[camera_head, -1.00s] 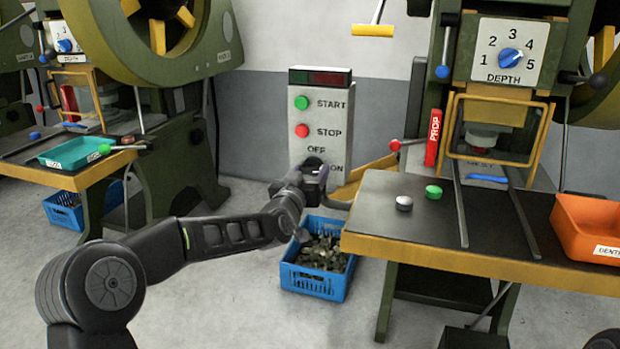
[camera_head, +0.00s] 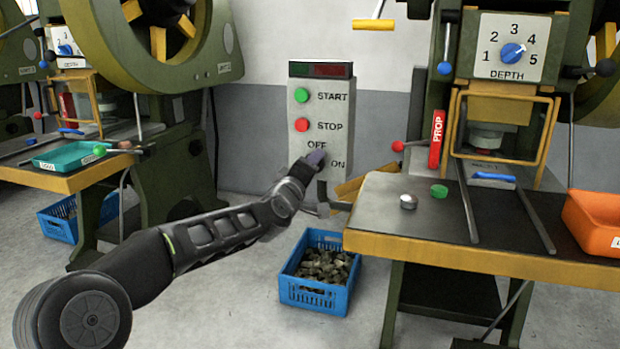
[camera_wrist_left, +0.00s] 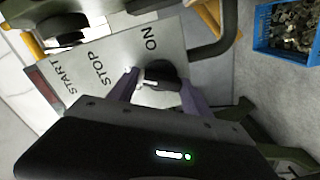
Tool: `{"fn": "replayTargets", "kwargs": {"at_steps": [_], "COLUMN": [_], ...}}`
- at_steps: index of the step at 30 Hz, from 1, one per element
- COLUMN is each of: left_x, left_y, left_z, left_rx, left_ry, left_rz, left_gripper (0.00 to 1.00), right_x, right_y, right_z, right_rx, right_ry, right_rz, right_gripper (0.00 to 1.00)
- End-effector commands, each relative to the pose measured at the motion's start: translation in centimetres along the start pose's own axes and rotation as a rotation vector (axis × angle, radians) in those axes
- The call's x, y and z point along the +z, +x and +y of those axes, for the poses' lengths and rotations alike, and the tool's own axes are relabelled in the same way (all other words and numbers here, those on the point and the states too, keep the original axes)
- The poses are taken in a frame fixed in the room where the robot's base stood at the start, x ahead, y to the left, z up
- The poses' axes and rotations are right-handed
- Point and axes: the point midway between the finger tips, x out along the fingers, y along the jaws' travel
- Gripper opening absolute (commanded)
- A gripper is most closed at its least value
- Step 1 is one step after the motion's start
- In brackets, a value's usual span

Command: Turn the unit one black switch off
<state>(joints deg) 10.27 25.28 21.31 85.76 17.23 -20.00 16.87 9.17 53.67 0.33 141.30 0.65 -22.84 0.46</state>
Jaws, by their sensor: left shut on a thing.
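The grey control panel (camera_head: 303,75) has a green START button (camera_head: 301,95), a red STOP button (camera_head: 302,125) and OFF and ON labels below. My left gripper (camera_head: 316,158) is at the panel between these labels and hides the black switch in the head view. In the left wrist view, the black switch (camera_wrist_left: 165,73) is a round dark knob on the panel face. The two purple-grey fingers of my left gripper (camera_wrist_left: 160,86) lie either side of it, shut on it. The OFF label is hidden in the wrist view. My right gripper is not in view.
A blue crate of metal pieces (camera_head: 313,296) stands on the floor below the panel. A press table (camera_head: 400,235) with an orange tray (camera_head: 592,225) is at right. Another press with a teal tray (camera_head: 65,165) is at left.

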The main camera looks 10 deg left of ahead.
Motion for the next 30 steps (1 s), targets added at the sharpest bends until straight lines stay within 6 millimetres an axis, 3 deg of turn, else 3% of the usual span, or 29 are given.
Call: {"fn": "replayTargets", "kwargs": {"at_steps": [4,15,30], "left_x": [0.2,0.1,-0.1], "left_y": [0.0,0.0,0.0], "left_z": [-0.3,-0.2,-0.1], "left_rx": [0.000,-0.001,-0.002], "left_ry": [-0.138,-0.414,-0.507], "left_rz": [-0.002,-0.001,0.000], "left_gripper": [0.17,0.17,0.17], "right_x": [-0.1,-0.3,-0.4], "right_y": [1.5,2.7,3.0], "right_z": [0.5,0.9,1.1], "right_rx": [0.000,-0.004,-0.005], "right_ry": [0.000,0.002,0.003], "right_rz": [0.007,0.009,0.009], "right_gripper": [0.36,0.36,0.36]}}
